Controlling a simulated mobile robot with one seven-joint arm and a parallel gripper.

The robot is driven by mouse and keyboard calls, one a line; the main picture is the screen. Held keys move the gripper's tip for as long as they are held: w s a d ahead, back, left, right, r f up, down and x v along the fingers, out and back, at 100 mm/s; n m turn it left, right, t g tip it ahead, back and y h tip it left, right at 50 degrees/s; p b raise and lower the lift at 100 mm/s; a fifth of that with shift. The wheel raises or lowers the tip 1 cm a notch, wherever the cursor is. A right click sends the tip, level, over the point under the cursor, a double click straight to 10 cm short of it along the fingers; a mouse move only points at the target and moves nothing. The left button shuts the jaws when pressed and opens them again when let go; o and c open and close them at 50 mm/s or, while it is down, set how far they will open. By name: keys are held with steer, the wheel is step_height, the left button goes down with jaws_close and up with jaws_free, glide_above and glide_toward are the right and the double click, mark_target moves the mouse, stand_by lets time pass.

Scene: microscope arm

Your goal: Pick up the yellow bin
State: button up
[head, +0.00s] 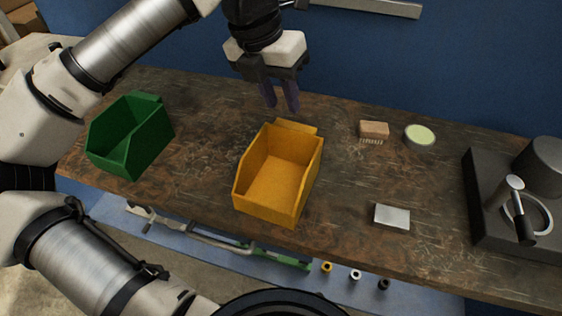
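The yellow bin (277,183) stands upright and empty on the dark wooden workbench, near the middle of the view. Its open front faces the near edge of the bench. My gripper (283,106) points down just behind the bin's back rim. Its two dark fingers are a little apart, with a gap between them and nothing held. I cannot tell from this view how high the fingertips are above the bench or whether they touch the bin's rim.
A green bin (128,139) stands to the left. A wooden brush (374,131), a round pale-green-topped tin (419,136) and a small white block (392,217) lie to the right. A dark machine (518,207) fills the right end. A blue wall (400,60) rises behind the bench.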

mark_target(252, 144)
steer(key=a+f+y, duration=0.1)
steer(key=a+f, duration=0.1)
steer(key=f, duration=0.1)
steer(key=a+f+n+y+p, duration=0.1)
steer(key=a+f, duration=0.1)
steer(key=f, duration=0.1)
steer(key=a+f+y, duration=0.1)
steer(key=f, duration=0.2)
steer(key=shift+w+a+f+n+g, duration=0.15)
steer(key=shift+w+a+n+g, duration=0.25)
steer(key=shift+w+d+f+p, duration=0.15)
steer(key=shift+f+p, duration=0.45)
steer(key=shift+f, duration=0.9)
steer(key=shift+w+a+f+p, duration=0.15)
steer(key=shift+f+p, duration=0.45)
steer(key=shift+f, duration=0.9)
steer(key=shift+d, duration=0.1)
steer(key=shift+c, duration=0.4)
jaws_close()
